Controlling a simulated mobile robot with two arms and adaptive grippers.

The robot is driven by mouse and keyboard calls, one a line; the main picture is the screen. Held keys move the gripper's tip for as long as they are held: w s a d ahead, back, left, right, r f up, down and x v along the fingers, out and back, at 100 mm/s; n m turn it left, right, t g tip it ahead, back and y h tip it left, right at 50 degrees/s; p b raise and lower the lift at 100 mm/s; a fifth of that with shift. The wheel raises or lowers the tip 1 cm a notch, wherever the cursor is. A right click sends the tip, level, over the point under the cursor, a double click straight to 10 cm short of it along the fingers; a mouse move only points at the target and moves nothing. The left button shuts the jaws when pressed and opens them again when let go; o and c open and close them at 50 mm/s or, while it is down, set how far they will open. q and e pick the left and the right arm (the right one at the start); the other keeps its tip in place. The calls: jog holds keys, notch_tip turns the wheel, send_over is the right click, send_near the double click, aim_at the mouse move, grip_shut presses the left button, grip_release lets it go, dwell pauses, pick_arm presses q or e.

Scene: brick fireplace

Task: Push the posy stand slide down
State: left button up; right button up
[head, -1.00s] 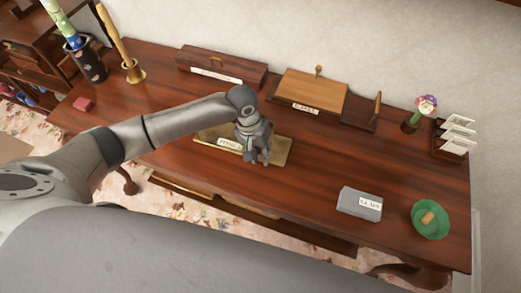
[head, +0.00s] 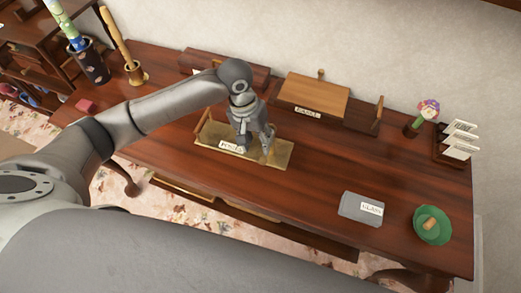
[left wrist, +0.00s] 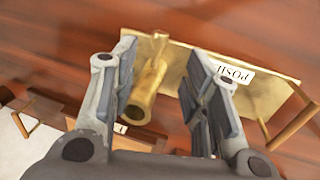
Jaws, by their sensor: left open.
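The posy stand shows as a flat brass base (head: 278,154) on the desk, with a white label (head: 232,146) at its front left. In the left wrist view the brass base (left wrist: 264,101) lies under the fingers, and a brass tube on a thin stem (left wrist: 146,92) shows between them. My left gripper (head: 254,150) is over the stand, pointing down; in the left wrist view it (left wrist: 163,58) is open, one finger on each side of the brass tube. I cannot tell whether either finger touches it. My right gripper is not in view.
On the desk (head: 330,180) are a wooden box with a label (head: 312,97), a flower in a pot (head: 423,117), a card rack (head: 455,148), a grey box (head: 360,208), a green dish (head: 443,232) and a brass cup (head: 136,75).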

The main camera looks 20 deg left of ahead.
pick_arm(q)
jog(key=r, duration=0.3)
jog(key=shift+a+r, duration=0.35)
